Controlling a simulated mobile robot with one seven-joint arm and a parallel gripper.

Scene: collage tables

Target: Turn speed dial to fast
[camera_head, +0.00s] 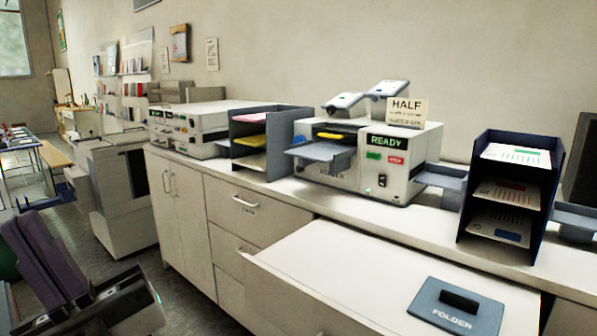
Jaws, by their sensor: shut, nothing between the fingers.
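A white paper-folding machine (400,197) stands on the counter, with a lit green READY display (385,142) on its front. Below the display are a green button (373,155), a red button (396,160) and a small dark switch (382,180). I cannot make out a speed dial or its markings at this size.
A sign reading HALF (406,110) stands on the machine. A blue paper rack (459,228) is to its right and a grey rack (280,150) to its left. A blue plate marked FOLDER (420,306) lies on the projecting white surface (345,275) in front. Another white machine (205,125) is farther left.

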